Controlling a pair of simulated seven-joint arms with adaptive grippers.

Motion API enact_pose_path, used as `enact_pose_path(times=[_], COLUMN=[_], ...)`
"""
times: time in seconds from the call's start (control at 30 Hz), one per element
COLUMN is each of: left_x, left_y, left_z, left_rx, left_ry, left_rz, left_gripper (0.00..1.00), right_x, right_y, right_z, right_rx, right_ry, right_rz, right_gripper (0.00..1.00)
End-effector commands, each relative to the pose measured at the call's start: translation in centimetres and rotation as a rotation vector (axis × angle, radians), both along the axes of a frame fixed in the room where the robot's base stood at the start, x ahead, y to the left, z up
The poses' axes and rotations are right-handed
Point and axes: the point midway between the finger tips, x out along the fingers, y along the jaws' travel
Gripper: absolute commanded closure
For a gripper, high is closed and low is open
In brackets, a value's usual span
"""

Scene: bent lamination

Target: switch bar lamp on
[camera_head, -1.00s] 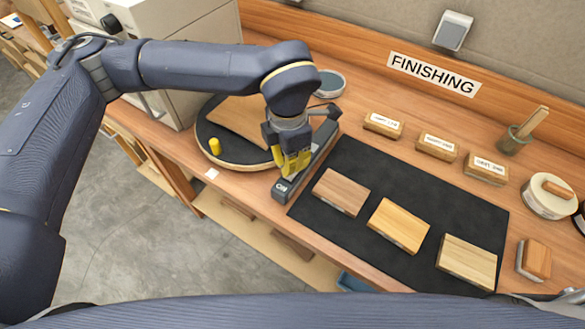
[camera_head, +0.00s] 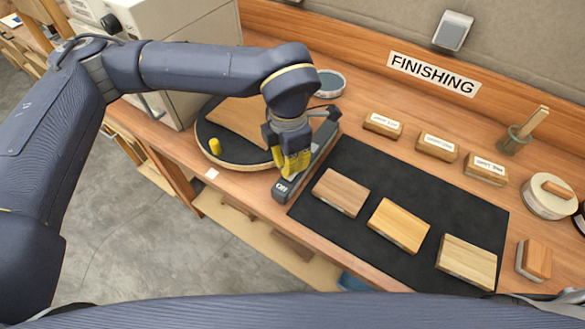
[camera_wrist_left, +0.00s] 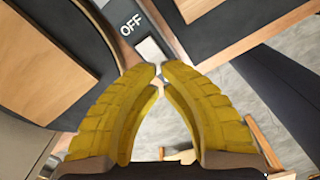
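The bar lamp (camera_head: 318,150) is a long dark grey bar along the left edge of the black mat. Its near end carries a label (camera_head: 282,187), which reads OFF in the left wrist view (camera_wrist_left: 131,24). A pale rocker switch (camera_wrist_left: 150,50) sits beside the label. My left gripper (camera_head: 287,175) has yellow fingers pointing down at the near end of the lamp. In the left wrist view its fingertips (camera_wrist_left: 160,67) come together, empty, right at the edge of the switch. I cannot tell whether they touch it. My right gripper is not in view.
A round dark turntable (camera_head: 206,133) with a wooden board and yellow knob stands left of the lamp. The black mat (camera_head: 350,225) carries three wooden panels. Labelled wooden blocks (camera_head: 436,146) stand behind it. The bench's front edge is close to the lamp's near end.

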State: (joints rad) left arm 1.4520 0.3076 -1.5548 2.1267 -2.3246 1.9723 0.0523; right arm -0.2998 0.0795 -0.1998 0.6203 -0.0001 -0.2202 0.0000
Motion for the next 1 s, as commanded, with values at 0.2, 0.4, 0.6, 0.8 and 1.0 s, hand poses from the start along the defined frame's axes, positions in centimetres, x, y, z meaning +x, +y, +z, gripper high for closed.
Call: enact_pose_path(times=[0.2,0.4,0.6,0.8,1.0], left_x=[0.0,0.0,0.0,0.0,0.0], left_y=[0.0,0.0,0.0,0.0,0.0], left_z=[-0.3,-0.5,-0.8,-1.0,-1.3], left_rx=[0.0,0.0,0.0,0.0,0.0], left_ry=[0.0,0.0,0.001,0.001,0.0], left_rz=[0.001,0.001,0.001,0.001,0.001], left_gripper=[1.0,1.0,1.0,1.0,1.0], right_x=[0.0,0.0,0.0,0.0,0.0], right_y=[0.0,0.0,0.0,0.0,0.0], right_z=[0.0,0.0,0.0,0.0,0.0], right_rx=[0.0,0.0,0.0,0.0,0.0], right_ry=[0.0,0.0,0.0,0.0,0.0], right_rz=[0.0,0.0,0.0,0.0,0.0], right_gripper=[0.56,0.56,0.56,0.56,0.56])
